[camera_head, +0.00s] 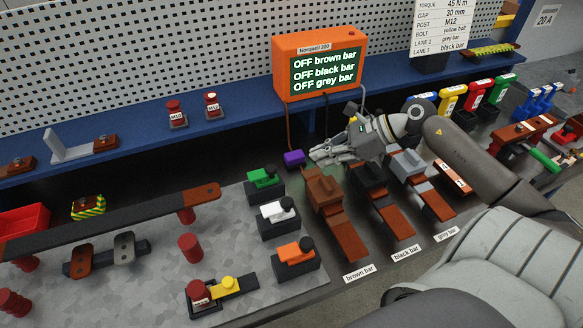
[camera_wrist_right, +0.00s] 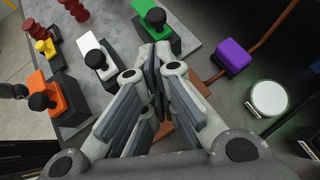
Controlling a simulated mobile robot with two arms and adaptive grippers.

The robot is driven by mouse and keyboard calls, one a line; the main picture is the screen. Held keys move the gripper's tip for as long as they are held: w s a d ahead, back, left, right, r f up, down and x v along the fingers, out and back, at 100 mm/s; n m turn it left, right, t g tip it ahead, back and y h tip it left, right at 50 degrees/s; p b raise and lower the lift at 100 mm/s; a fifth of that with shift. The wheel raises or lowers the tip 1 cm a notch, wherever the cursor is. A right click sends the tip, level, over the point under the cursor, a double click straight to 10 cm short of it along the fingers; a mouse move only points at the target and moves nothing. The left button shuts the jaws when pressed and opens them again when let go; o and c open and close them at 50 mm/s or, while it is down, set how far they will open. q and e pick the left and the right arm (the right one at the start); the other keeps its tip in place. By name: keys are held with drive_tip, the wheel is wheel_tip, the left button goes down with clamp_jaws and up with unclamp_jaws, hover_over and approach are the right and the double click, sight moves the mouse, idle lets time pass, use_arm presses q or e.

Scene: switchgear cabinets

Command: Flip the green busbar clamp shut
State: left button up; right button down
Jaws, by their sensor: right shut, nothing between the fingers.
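The green busbar clamp (camera_head: 262,177) sits on a dark block at the back right corner of the grey speckled board, behind the white and orange clamps. It has a black round knob. In the right wrist view the green clamp (camera_wrist_right: 158,17) is at the top, partly cut off by the frame edge. My right gripper (camera_head: 318,157) is to the right of the green clamp and apart from it in the head view. In the wrist view its fingers (camera_wrist_right: 160,58) are shut and empty, their tips just below the clamp's block. My left gripper is not in view.
A white clamp (camera_head: 278,211) and an orange clamp (camera_head: 296,252) stand in front. A purple block (camera_head: 294,158) lies between the green clamp and my right gripper. Brown bar (camera_head: 342,232), black bar (camera_head: 395,220) and grey bar (camera_head: 433,203) units stand to the right. An orange display (camera_head: 318,66) stands behind.

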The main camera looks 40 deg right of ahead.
sight(266, 178)
drive_tip(key=shift+p+x, duration=1.6)
drive_tip(key=shift+x, duration=3.05)
drive_tip(key=shift+w+a+b, duration=0.2)
drive_tip(key=shift+a+b, duration=0.05)
drive_tip(key=shift+a, duration=0.6)
drive_tip(key=shift+w+a+b, duration=0.2)
drive_tip(key=shift+a+b, duration=0.1)
drive_tip(key=shift+a, duration=0.6)
drive_tip(key=shift+w+a+b, duration=0.2)
drive_tip(key=shift+a+b, duration=0.05)
drive_tip(key=shift+a, duration=0.6)
